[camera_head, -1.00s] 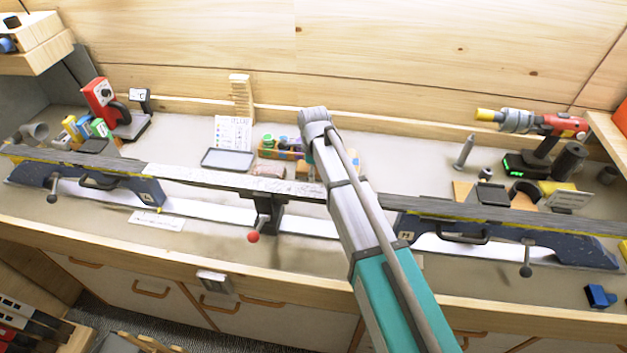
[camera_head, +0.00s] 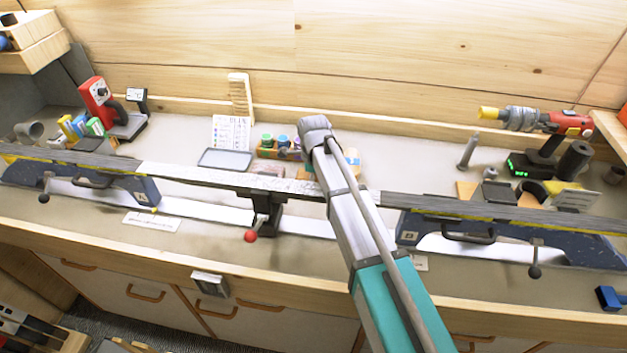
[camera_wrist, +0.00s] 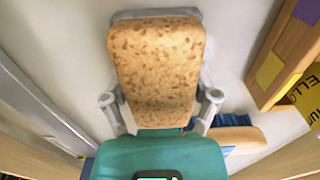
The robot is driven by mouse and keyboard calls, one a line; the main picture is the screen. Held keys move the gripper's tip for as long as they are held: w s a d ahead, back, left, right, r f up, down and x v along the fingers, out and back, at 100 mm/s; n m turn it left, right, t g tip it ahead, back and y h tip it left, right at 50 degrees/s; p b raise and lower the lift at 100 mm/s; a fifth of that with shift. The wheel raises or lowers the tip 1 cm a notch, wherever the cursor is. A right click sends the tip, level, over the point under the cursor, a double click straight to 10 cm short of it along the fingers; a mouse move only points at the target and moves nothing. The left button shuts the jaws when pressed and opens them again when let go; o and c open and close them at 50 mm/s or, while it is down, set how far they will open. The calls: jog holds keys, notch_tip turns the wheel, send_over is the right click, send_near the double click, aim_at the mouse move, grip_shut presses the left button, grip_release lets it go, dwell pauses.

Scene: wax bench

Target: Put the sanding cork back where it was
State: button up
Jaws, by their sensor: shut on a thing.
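The sanding cork is a tan, speckled block (camera_wrist: 156,62), large in the middle of the wrist view. My gripper (camera_wrist: 158,97) is shut on it, with a grey finger at each side. A pale surface lies behind the cork; I cannot tell whether the cork touches it. In the head view my arm covers the gripper and the cork, near the middle of the bench by the small wooden box of colored items (camera_head: 279,153).
A tan block with a blue side (camera_wrist: 238,138) lies close to the right finger. A wooden box edge with yellow labels (camera_wrist: 270,70) is further right. In the head view a grey tray (camera_head: 225,159) is left of the wooden box, and the long ski (camera_head: 215,178) runs in front.

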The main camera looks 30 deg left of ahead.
jog(key=o, duration=0.9)
jog(key=shift+f, duration=0.1)
jog(key=shift+c, duration=0.2)
notch_tip(320, 180, up, 12)
jog(key=p, duration=1.2)
